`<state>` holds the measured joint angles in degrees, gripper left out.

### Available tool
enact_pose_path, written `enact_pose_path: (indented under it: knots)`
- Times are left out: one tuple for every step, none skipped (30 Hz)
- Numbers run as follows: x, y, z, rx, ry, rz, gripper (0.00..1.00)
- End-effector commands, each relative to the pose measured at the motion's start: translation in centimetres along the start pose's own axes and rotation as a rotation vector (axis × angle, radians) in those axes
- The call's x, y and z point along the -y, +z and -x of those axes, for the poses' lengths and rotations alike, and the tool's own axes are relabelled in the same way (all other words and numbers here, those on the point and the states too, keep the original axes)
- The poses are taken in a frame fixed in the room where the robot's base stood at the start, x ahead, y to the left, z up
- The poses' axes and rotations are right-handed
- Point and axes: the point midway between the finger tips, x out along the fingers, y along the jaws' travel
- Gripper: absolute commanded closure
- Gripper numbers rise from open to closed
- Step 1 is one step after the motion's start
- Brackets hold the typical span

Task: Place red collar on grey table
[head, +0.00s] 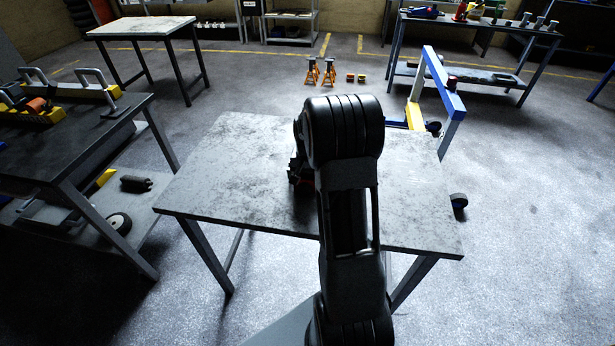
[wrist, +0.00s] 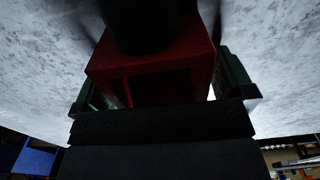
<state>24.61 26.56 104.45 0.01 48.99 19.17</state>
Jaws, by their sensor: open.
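The grey table (head: 235,175) stands in the middle of the head view, with my arm reaching over it. In the wrist view, a red block-like piece, seemingly the red collar (wrist: 150,65), sits between the two green-padded fingers of my gripper (wrist: 162,85). The fingers stand open on either side of it; whether they touch it I cannot tell. A dark round part covers the top of the red piece. In the head view my arm hides most of the gripper and the collar. Whether the collar rests on the tabletop is not clear.
A dark table (head: 75,140) with yellow and black tools stands at the left. A pale table (head: 140,27) is at the back left. A workbench (head: 480,28) is at the back right, behind a blue-and-yellow frame (head: 440,80). The grey table's left half is bare.

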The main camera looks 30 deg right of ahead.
Motion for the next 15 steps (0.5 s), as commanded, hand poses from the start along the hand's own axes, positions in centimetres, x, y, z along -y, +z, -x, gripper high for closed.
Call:
enact_pose_path:
  knots:
    - [0.0,0.0,0.0,0.0,0.0,0.0,0.0]
    - [0.0,0.0,0.1,0.0,0.0,0.0,0.0]
    - [0.0,0.0,0.2,0.0,0.0,0.0,0.0]
    - [0.0,0.0,0.4,-0.001,0.0,0.0,0.0]
    - [0.0,0.0,0.7,-0.001,0.0,0.0,0.0]
    - [0.0,-0.1,1.0,-0.003,-0.001,0.0,0.0]
    - [0.0,-0.1,1.3,-0.004,-0.001,0.0,0.0]
    - [0.0,-0.1,1.8,-0.004,-0.001,0.0,0.0]
    - [0.0,-0.1,2.5,-0.004,-0.001,0.0,0.0]
    - [0.0,-0.1,3.0,-0.005,-0.002,0.0,0.0]
    - [0.0,-0.1,3.7,-0.005,-0.002,0.0,0.0]
    - [0.0,-0.1,4.5,-0.006,-0.002,0.0,0.0]
    - [0.0,-0.1,5.1,-0.005,-0.002,0.0,0.0]
    - [0.0,-0.1,5.7,-0.005,-0.002,0.0,0.0]
    - [0.0,-0.1,6.4,-0.004,-0.001,0.0,0.0]
